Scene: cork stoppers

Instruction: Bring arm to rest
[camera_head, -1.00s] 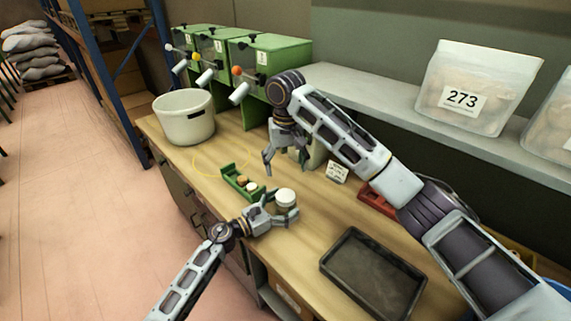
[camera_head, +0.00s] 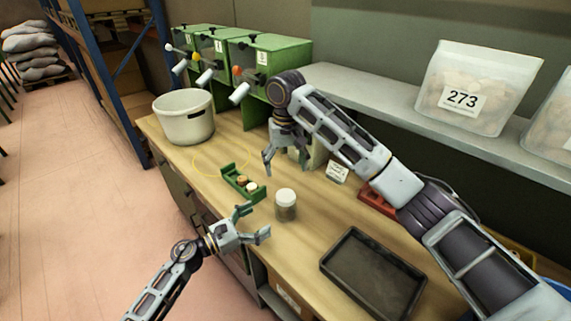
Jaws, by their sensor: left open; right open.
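My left gripper (camera_head: 256,223) is open and empty at the front edge of the bench, to the left of and apart from a clear jar with a white lid (camera_head: 286,205). The jar stands upright on the bench. My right gripper (camera_head: 286,158) is open, pointing down over the bench behind the green rack. The green rack (camera_head: 237,182) lies on the bench and holds small stoppers, one brown (camera_head: 241,181) and one white (camera_head: 251,187). What is behind the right gripper is partly hidden by it.
A white pot (camera_head: 184,118) stands at the back left of the wooden bench (camera_head: 310,240). Green dispensers (camera_head: 270,50) line the back. A dark tray (camera_head: 373,274) lies at the right front. A small label card (camera_head: 337,172) and a red tray (camera_head: 378,201) lie beneath my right arm.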

